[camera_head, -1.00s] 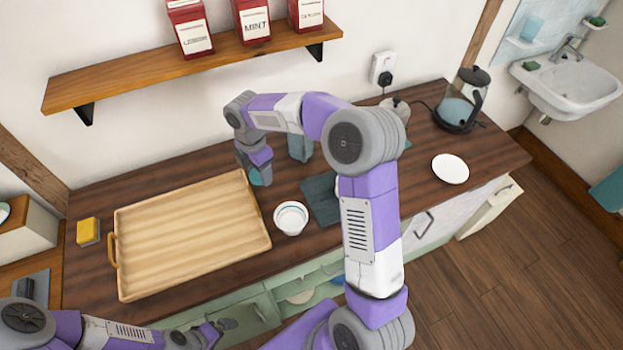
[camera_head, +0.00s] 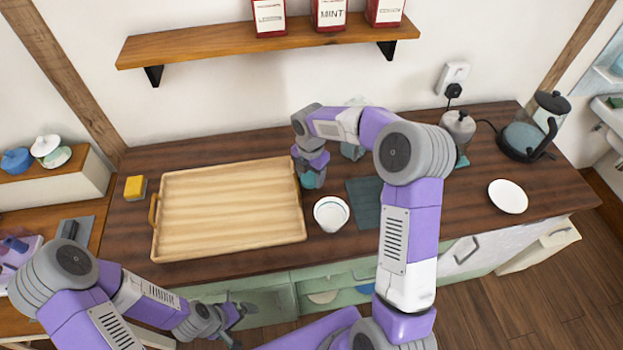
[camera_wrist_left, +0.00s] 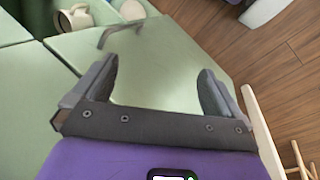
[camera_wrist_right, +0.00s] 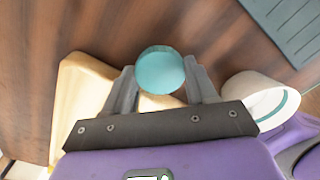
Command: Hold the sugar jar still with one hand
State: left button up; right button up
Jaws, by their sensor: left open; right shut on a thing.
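A small round jar with a teal top (camera_head: 313,181), which I take as the sugar jar, stands on the dark wooden counter beside the tray's right edge. My right gripper (camera_head: 310,167) is shut on it. In the right wrist view the teal disc (camera_wrist_right: 160,70) sits between the two fingers of my right gripper (camera_wrist_right: 163,88). The jar's sides are mostly hidden. My left gripper (camera_head: 240,315) is open and empty, low in front of the counter. In the left wrist view my left gripper (camera_wrist_left: 158,88) faces a pale green cabinet front (camera_wrist_left: 150,70).
A wooden tray (camera_head: 230,210) fills the left counter. A grey pot (camera_head: 459,127), white plate (camera_head: 508,197) and glass kettle (camera_head: 527,137) stand further right. A shelf (camera_head: 270,40) hangs above.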

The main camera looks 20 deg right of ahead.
aim_at(310, 178)
jog(key=shift+w+f, duration=0.1)
jog(key=shift+f, duration=0.8)
jog(key=shift+r, duration=0.1)
jog(key=o, duration=0.9)
jog(key=shift+f, duration=0.2)
notch_tip(310, 178, up, 12)
jog(key=p, duration=0.2)
jog(key=shift+r+p, duration=0.2)
jog(key=shift+p, duration=0.1)
